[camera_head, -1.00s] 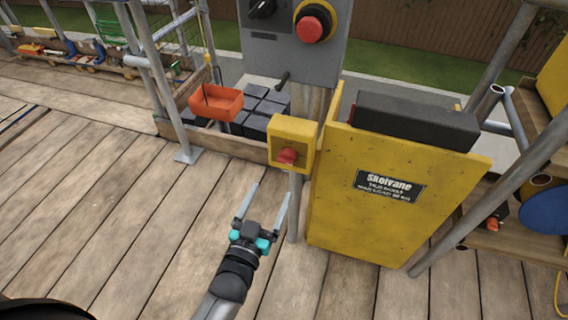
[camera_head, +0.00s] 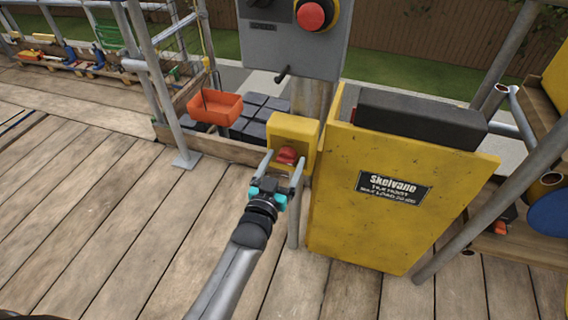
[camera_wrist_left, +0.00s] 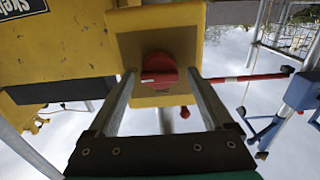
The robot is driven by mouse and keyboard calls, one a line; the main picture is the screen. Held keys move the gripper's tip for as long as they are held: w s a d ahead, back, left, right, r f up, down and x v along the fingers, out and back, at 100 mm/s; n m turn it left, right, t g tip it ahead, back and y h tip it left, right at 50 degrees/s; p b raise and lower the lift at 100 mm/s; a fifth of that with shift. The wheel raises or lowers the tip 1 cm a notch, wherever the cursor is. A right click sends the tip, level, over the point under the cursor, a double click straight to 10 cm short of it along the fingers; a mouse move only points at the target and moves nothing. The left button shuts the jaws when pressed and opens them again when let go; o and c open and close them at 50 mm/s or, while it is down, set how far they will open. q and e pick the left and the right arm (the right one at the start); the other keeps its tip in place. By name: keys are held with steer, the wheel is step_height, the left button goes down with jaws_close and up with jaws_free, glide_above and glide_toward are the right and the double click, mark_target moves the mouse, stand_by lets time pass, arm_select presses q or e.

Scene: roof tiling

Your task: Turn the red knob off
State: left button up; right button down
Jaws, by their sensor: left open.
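The red knob (camera_head: 288,155) sits on the front of a small yellow box (camera_head: 294,128) on a post, left of the yellow hoist panel. In the left wrist view the red knob (camera_wrist_left: 159,68) shows a pale mark on its left side, and the yellow box (camera_wrist_left: 140,22) is behind it. My left gripper (camera_head: 281,160) is open, with one finger on each side of the knob. In the left wrist view the fingers (camera_wrist_left: 160,88) stand apart around the knob; I cannot tell whether they touch it. My right gripper is not in view.
The yellow hoist panel (camera_head: 395,215) stands close on the right. A grey control box (camera_head: 290,40) with a red button (camera_head: 311,15) and a lever is above. An orange tray (camera_head: 216,107) and dark tiles (camera_head: 262,105) are behind. The plank floor (camera_head: 130,230) at left is clear.

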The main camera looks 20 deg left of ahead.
arm_select(q)
steer(key=shift+c, duration=0.2)
jaws_close()
stand_by(0.6)
